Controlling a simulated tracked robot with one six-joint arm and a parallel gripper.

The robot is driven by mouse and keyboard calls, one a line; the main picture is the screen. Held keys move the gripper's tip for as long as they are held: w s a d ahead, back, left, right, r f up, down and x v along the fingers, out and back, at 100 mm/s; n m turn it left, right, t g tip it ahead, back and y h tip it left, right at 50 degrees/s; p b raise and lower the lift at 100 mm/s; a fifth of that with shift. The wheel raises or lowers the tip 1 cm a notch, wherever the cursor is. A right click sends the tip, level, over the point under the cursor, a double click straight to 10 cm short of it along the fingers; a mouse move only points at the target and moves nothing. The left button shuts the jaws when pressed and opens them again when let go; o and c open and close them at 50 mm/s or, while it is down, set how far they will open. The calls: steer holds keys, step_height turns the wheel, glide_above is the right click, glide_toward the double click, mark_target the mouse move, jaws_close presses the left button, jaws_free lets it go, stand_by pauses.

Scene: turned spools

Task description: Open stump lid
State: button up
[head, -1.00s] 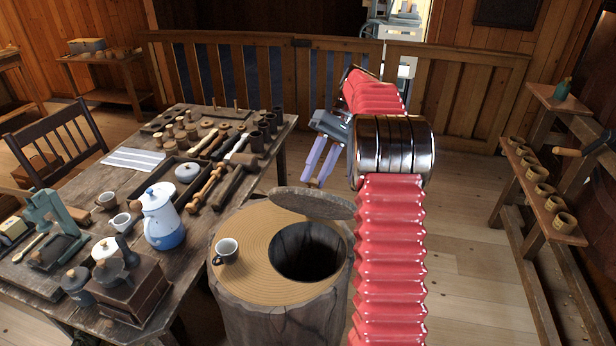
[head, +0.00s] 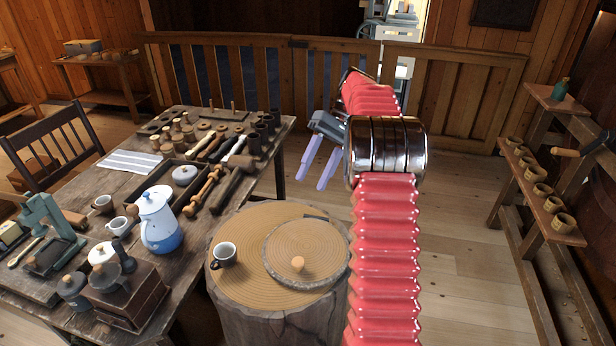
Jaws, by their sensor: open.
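The stump (head: 268,325) stands in the middle foreground with a flat ringed wooden top. Its round lid (head: 322,245) lies flat on the top, over the hole, which is hidden. A small light wooden knob (head: 297,264) sticks up near the lid's front edge. My gripper (head: 313,182) is open and empty, with two pale violet fingers pointing down. In the picture it is above the back edge of the stump, apart from the lid.
A white and dark cup (head: 223,254) stands on the stump top, left of the lid. The workbench on the left is crowded with tools, spools and a blue-white coffee pot (head: 160,222). A rack with several cups (head: 541,189) stands at the right.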

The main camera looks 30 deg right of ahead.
stand_by(0.3)
steer(key=shift+s+f+m+t+h, duration=0.75)
steer(key=shift+f+m+h, duration=0.85)
steer(key=shift+f, duration=2.05)
steer(key=s+a+r+n+t+h, duration=0.2)
steer(key=s+a+r+t, duration=0.1)
steer(key=s+a, duration=0.7)
steer(key=s+a+r+n+t+h, duration=0.3)
steer(key=s+a, duration=0.7)
steer(key=a, duration=0.4)
step_height(320, 180, up, 3)
steer(key=shift+s+a+f+t, duration=0.15)
steer(key=shift+s+a+t, duration=0.05)
steer(key=shift+t, duration=0.35)
